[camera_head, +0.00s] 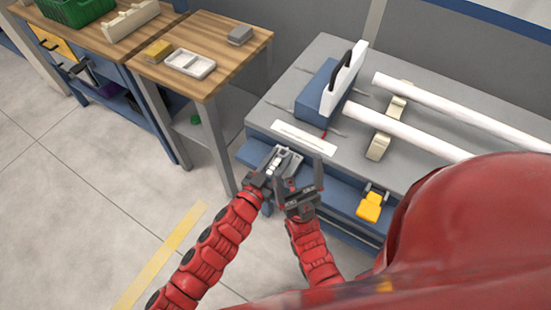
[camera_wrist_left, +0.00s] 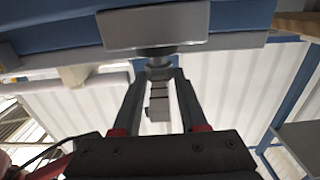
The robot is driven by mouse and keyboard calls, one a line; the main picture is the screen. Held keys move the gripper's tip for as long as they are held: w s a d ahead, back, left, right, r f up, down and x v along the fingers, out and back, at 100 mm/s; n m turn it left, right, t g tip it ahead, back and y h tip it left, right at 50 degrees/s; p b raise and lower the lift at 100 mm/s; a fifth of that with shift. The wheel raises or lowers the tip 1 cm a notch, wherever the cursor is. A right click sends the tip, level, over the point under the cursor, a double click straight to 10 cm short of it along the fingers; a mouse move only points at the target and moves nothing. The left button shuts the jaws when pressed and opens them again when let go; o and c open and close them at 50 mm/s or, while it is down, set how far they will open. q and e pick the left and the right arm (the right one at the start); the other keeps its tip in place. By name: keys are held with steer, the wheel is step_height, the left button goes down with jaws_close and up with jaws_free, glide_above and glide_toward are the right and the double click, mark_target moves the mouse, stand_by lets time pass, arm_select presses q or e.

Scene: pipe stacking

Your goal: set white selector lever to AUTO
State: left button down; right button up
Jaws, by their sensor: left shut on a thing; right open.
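The selector lever (camera_head: 273,164) is a small pale piece on a grey mount at the front of the blue-sided bench. My left gripper (camera_head: 277,162) is shut on it. In the left wrist view the two dark fingers of my left gripper (camera_wrist_left: 160,75) close around the lever (camera_wrist_left: 158,98), which looks grey and stepped from below, under a grey block (camera_wrist_left: 155,27). The lever's position marks, including AUTO, cannot be read. My right gripper (camera_head: 301,175) is open and empty, just right of the left one, its fingers pointing up in the picture.
A white strip (camera_head: 303,138) lies along the bench's front edge. Behind it stand a blue block with a white plate (camera_head: 343,80) and white pipes (camera_head: 415,132) on beige supports. A yellow part (camera_head: 370,207) hangs at the bench front. A wooden table (camera_head: 215,35) stands left.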

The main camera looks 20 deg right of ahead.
arm_select(q)
steer(key=c, duration=0.8)
jaws_free()
steer(key=v, duration=1.7)
steer(key=shift+s+a, duration=0.15)
